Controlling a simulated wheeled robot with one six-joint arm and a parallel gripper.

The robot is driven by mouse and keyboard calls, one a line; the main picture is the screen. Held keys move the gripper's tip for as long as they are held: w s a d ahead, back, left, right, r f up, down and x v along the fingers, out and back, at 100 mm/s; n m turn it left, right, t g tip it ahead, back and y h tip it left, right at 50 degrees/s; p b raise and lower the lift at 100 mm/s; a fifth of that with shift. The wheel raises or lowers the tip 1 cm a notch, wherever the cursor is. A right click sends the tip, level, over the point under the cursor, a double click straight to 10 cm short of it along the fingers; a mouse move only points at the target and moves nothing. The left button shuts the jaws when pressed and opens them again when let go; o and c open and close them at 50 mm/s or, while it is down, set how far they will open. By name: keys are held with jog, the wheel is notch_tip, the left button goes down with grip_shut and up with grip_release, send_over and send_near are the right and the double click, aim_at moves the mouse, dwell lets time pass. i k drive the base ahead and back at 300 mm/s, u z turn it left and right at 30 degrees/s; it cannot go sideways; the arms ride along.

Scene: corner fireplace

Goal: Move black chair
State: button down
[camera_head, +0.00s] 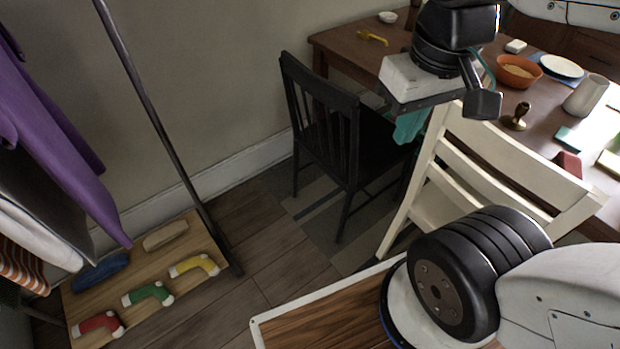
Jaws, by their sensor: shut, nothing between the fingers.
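The black chair (322,125) stands on the floor at the middle of the head view, upright. Its slatted back faces me, and its seat reaches toward the wooden table (335,42). My gripper (440,92) is above and to the right of the chair's back, in front of the table in the picture. It is shut and empty, and it appears apart from the chair. My gripper hides part of the table, and the white chair hides part of the black chair's right side.
A white chair (510,160) stands close on the right. The table holds an orange bowl (518,71), a white plate (562,66) and a vase (586,95). Bare floor (265,235) lies between.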

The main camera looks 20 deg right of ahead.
aim_at(354, 145)
jog(key=u, duration=1.4)
jog(key=i, duration=1.35)
jog(key=z, duration=3.25)
